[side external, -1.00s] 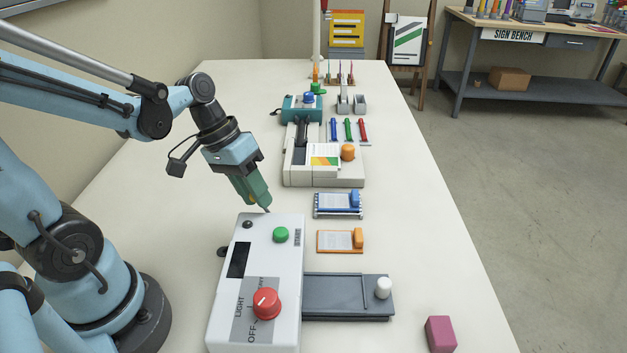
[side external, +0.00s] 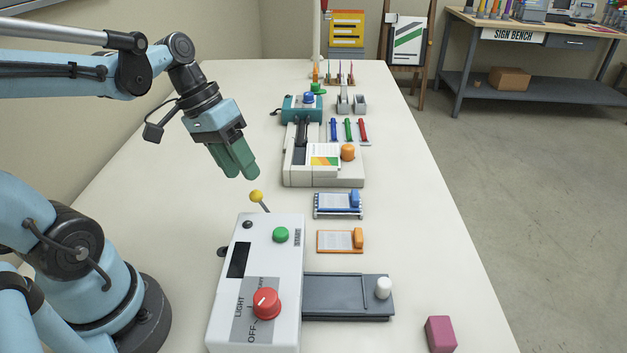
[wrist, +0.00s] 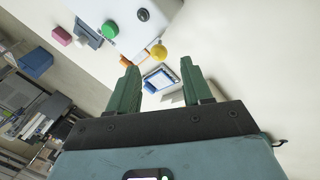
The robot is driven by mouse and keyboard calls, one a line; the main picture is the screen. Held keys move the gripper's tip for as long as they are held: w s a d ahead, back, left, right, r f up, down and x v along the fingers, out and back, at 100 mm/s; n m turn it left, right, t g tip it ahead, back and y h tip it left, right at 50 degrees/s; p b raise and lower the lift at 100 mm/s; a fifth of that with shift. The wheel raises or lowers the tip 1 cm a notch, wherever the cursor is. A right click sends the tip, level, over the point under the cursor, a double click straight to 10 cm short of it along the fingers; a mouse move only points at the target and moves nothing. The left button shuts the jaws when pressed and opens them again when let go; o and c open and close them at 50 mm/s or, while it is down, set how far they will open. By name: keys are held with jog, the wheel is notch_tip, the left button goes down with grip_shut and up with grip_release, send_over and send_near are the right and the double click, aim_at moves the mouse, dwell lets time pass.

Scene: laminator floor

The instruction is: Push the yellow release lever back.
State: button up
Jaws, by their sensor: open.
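The yellow release lever (side external: 256,196) is a round yellow knob on a thin stalk, rising tilted from behind the far end of the white laminator (side external: 255,290). My gripper (side external: 243,175) is above and just beyond the knob, apart from it, with green fingers pointing down. In the wrist view the knob (wrist: 159,52) shows past the fingertips, between the two spread, empty fingers (wrist: 159,78). The lever's base is hidden behind the laminator's body in the side view.
The laminator carries a green button (side external: 281,235), a red dial (side external: 267,303) and a grey tray (side external: 340,296). Small clipped cards (side external: 338,205) and a cream machine (side external: 325,172) stand to the right and beyond. A magenta block (side external: 440,334) lies near the front.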

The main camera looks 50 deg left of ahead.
jog(key=shift+v, duration=3)
jog(key=shift+f, duration=0.1)
jog(key=m+t+y, duration=0.1)
jog(key=t+y, duration=0.2)
jog(key=y, duration=0.1)
send_over(260, 192)
jog(key=a, duration=0.1)
jog(key=f, duration=0.5)
jog(key=shift+s+f, duration=0.15)
jog(key=shift+s, duration=0.25)
jog(key=shift+w+d+f+m+t, duration=0.2)
jog(key=shift+w+d+m+t, duration=0.25)
jog(key=shift+t, duration=0.35)
jog(key=shift+s, duration=0.1)
